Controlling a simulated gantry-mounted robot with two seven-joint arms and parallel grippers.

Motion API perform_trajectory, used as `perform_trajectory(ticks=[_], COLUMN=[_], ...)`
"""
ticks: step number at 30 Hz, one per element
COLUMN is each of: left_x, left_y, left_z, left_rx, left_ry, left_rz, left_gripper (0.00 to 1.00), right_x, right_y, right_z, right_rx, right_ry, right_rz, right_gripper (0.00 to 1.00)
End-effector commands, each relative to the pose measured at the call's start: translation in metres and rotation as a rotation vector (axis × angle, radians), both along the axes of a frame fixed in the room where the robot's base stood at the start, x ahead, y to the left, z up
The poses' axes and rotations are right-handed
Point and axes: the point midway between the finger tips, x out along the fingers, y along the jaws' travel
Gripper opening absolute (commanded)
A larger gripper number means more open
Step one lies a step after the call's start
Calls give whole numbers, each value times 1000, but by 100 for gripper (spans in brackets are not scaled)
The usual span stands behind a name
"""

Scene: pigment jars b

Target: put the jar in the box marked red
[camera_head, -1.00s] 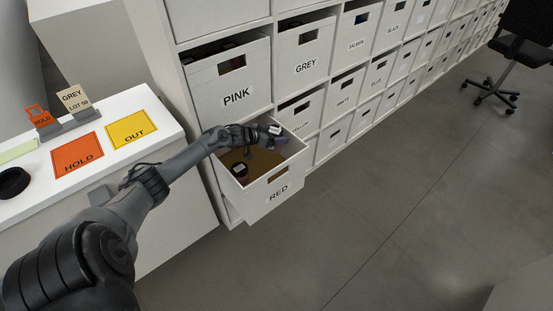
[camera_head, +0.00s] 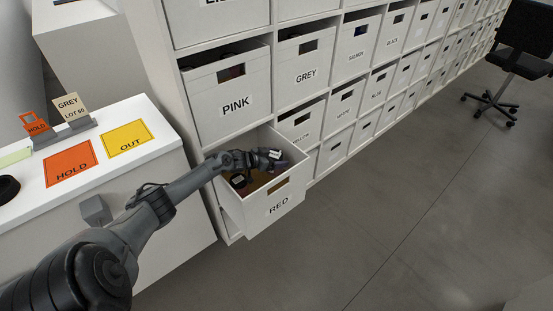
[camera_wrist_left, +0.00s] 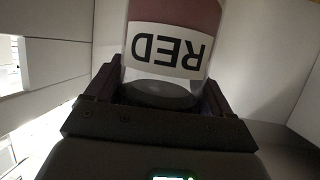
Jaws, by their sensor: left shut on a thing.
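My left gripper (camera_head: 276,160) is shut on a jar (camera_wrist_left: 172,45), which the left wrist view shows between its two fingers. The jar has a dark red body, a dark cap and a white label reading RED, upside down in that view. In the head view the gripper is at the mouth of the pulled-out white box marked RED (camera_head: 262,217), and the held jar is mostly hidden there. My right gripper is not in view.
A white counter (camera_head: 160,175) with orange HOLD (camera_head: 71,164) and yellow OUT (camera_head: 127,138) mats stands at left. The floor at right is clear up to a chair.

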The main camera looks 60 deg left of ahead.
Motion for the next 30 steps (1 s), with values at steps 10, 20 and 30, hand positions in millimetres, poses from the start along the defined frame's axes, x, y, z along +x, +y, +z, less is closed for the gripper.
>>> perform_trajectory(ticks=[10, 20, 30], left_x=[1, 0, -1], left_y=[0, 0, 0], left_z=[-10, -13, -9], left_rx=[0, 0, 0], left_ry=[-2, 1, 2], left_rz=[0, 0, 0], left_gripper=[47, 100, 100], right_x=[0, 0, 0], right_y=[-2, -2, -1], right_z=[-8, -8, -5], right_rx=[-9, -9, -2], right_ry=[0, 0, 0], right_rz=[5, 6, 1], right_gripper=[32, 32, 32])
